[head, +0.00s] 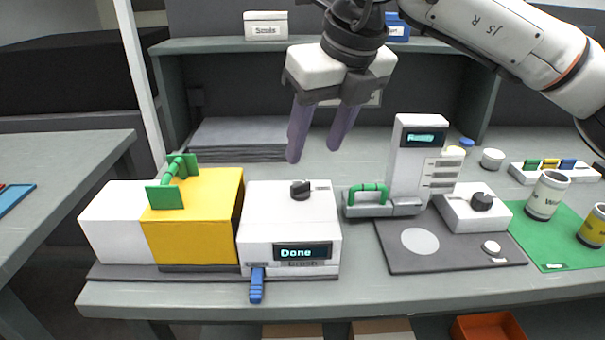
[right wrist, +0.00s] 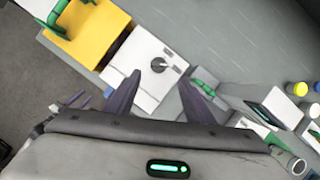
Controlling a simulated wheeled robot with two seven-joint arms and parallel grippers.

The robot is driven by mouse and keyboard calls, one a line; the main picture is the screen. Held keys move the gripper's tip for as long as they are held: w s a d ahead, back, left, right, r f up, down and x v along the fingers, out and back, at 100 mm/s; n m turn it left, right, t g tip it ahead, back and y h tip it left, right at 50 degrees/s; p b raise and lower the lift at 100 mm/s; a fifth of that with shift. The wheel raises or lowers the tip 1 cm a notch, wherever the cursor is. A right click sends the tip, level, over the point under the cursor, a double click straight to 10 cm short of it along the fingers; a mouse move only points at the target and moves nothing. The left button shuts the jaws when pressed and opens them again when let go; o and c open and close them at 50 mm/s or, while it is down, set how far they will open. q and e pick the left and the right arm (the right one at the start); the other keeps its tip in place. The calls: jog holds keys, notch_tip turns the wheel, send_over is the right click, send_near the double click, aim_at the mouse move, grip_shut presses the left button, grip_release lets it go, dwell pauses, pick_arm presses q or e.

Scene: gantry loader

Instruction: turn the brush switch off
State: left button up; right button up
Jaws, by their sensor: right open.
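The brush unit (head: 260,215) is a white box with a screen (head: 302,252) reading "Done" and a label below it that seems to read "Brush". A dark round knob switch (head: 300,190) sits on its top, with a small mark to its right. The knob (right wrist: 158,65) also shows in the right wrist view, ahead of the fingertips. My right gripper (head: 318,150) is open and empty, above and behind the brush unit, apart from the knob. In the right wrist view its two fingers (right wrist: 160,82) stand either side of the box top.
A yellow block (head: 195,230) with a green handle stands left of the brush unit. A blue tab (head: 256,285) sticks out at its front. A device reading "Ready" (head: 418,150) and another knob unit (head: 472,212) stand to the right. Cups stand on a green mat (head: 555,250).

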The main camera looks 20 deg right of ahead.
aim_at(302, 184)
jog(key=x, duration=0.9)
jog(key=shift+s, duration=0.1)
